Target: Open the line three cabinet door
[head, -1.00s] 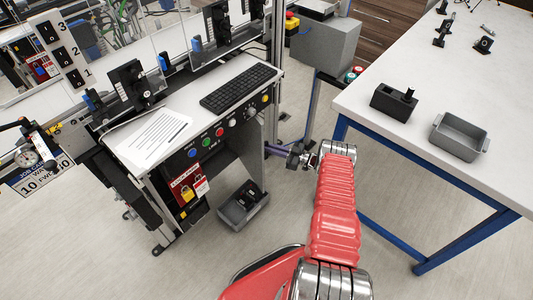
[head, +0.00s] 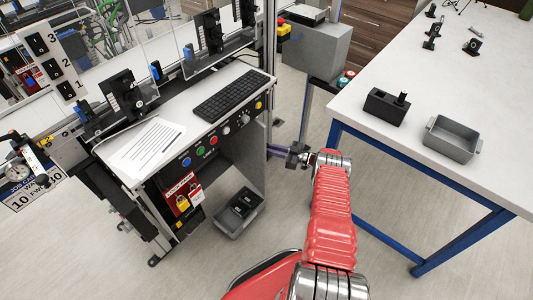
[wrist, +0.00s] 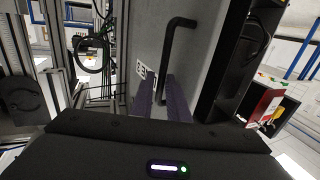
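In the wrist view a grey door panel (wrist: 150,42) stands upright ahead, with a black bar handle (wrist: 172,55) and a small label near its left edge. My gripper (wrist: 161,88) has two purple fingers, apart from each other, pointing at the handle's lower end. That end shows between them; I cannot tell whether they touch it. In the head view my gripper (head: 273,150) reaches left towards the right side of the line console (head: 240,140). The handle is not visible there, and I cannot tell how far the door stands open.
The console top holds a keyboard (head: 227,94) and a paper sheet (head: 146,148). A grey bin (head: 238,212) is on the floor below. A white table (head: 430,90) with blue legs stands right of my arm. A grey box (head: 316,52) is behind.

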